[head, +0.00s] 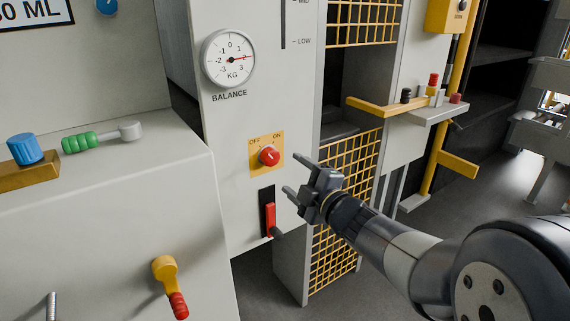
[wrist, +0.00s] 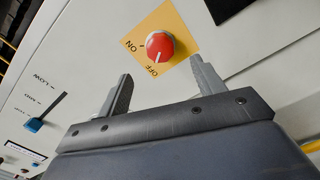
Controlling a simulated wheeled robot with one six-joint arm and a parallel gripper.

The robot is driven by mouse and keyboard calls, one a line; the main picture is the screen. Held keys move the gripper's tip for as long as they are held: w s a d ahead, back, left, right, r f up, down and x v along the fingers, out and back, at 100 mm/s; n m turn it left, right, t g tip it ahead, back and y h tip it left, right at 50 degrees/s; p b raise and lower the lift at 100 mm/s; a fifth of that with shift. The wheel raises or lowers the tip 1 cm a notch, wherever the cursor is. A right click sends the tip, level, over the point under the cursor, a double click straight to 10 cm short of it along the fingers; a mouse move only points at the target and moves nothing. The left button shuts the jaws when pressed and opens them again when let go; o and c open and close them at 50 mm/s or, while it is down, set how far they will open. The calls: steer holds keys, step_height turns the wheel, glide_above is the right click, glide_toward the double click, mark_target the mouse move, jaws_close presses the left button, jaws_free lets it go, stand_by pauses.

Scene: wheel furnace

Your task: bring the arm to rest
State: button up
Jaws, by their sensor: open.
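My gripper (head: 297,176) is open and empty in the head view, just right of a red rotary knob (head: 268,156) on a yellow OFF/ON plate. In the wrist view my gripper (wrist: 160,85) has its two fingers spread apart. The red knob (wrist: 160,46) shows beyond them, and I see no contact. My arm reaches in from the lower right in the head view.
A red lever (head: 271,219) in a black slot sits below the knob. A round balance gauge (head: 229,58) is above it. A yellow mesh guard (head: 346,200) stands behind my gripper. A yellow crank with a red grip (head: 168,283) projects at the lower left. Open floor (head: 440,215) lies at the right.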

mark_target(274, 159)
steer(key=shift+v, duration=0.95)
steer(key=b+x, duration=0.2)
steer(key=x, duration=0.7)
steer(key=shift+w+a+f, duration=0.1)
steer(key=shift+w+a, duration=0.15)
steer(key=shift+w, duration=0.05)
steer(key=shift+w+a, duration=0.3)
steer(key=shift+w, duration=0.15)
